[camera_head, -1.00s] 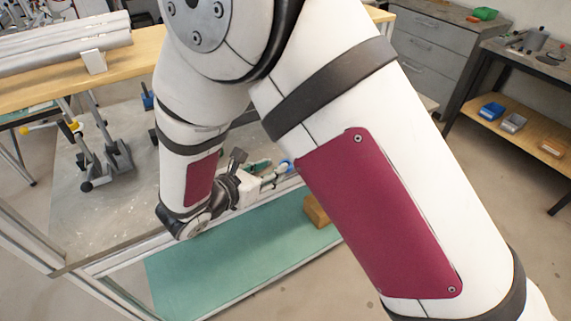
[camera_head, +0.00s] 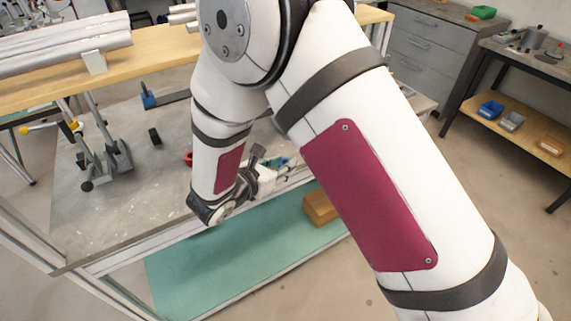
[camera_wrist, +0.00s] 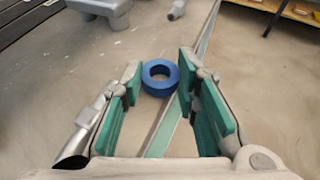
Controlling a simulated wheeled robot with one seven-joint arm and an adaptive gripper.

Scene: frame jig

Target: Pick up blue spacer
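The blue spacer (camera_wrist: 161,90) is a thick blue ring with a round hole. In the wrist view it lies ahead, between the tips of the two green-padded fingers. My gripper (camera_wrist: 160,74) is open, with a finger on each side of the ring. The ring looks close to the right fingertip; I cannot tell whether it touches. In the head view my arm covers most of the gripper, and I cannot make out the spacer there.
A grey work surface (camera_head: 110,215) with a metal frame edge spreads under the arm. Black clamps (camera_head: 100,165), a black cylinder (camera_head: 155,136) and a red part (camera_head: 188,158) stand on it. A wooden block (camera_head: 320,207) sits on the green lower panel (camera_head: 215,275).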

